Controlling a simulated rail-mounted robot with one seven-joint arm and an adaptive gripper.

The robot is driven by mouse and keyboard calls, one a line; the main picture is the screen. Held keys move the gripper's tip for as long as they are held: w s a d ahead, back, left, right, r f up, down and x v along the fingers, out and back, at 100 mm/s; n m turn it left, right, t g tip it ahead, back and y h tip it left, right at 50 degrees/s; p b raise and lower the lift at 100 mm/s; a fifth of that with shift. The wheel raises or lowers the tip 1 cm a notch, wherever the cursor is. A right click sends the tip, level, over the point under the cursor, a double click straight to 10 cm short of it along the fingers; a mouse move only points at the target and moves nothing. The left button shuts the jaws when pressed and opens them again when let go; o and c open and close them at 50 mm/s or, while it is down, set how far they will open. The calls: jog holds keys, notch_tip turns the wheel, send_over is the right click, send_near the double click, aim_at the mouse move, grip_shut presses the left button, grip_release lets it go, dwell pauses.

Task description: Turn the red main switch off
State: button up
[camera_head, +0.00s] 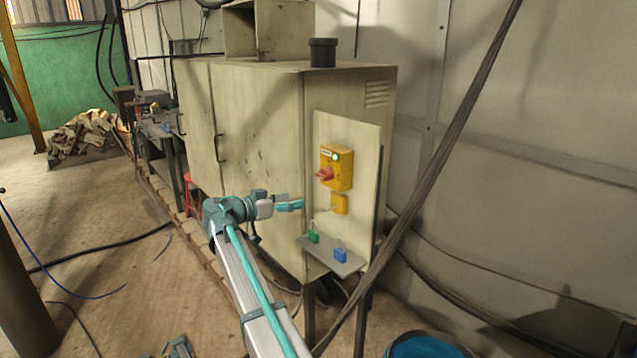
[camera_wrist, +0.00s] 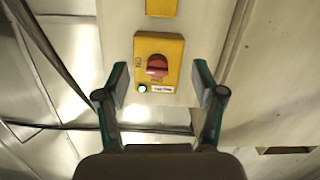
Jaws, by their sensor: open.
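The red main switch (camera_head: 325,174) is a knob on the front of a yellow box (camera_head: 338,176), mounted on a pale panel on the cabinet's side. A lit green lamp (camera_head: 337,155) is on the same box. In the wrist view the red switch (camera_wrist: 157,66) lies ahead between my fingertips, with the lit lamp (camera_wrist: 142,88) below it. I cannot clearly read the knob's position. My gripper (camera_head: 299,205) is open and empty, left of and below the switch in the head view. Both fingers of my gripper (camera_wrist: 161,84) show apart in the wrist view, with no visible contact.
A smaller yellow plate (camera_head: 339,204) is below the switch box. A shelf (camera_head: 345,267) lower down bears a green padlock (camera_head: 313,237) and a blue padlock (camera_head: 340,255). A dark slanting pole (camera_head: 437,165) stands right of the panel. A blue bucket (camera_head: 422,346) is at the bottom.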

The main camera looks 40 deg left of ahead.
aim_at(319, 177)
notch_tip(319, 177, up, 5)
jog(key=m+t+h, duration=0.1)
jog(key=m, duration=0.3)
jog(key=p+x, duration=0.1)
jog(key=x, duration=0.2)
jog(key=p+x, duration=0.1)
jog(key=x, duration=0.3)
jog(key=p+x, duration=0.1)
jog(key=x, duration=0.3)
jog(key=shift+a+p, duration=0.35)
jog(key=c, duration=1.1)
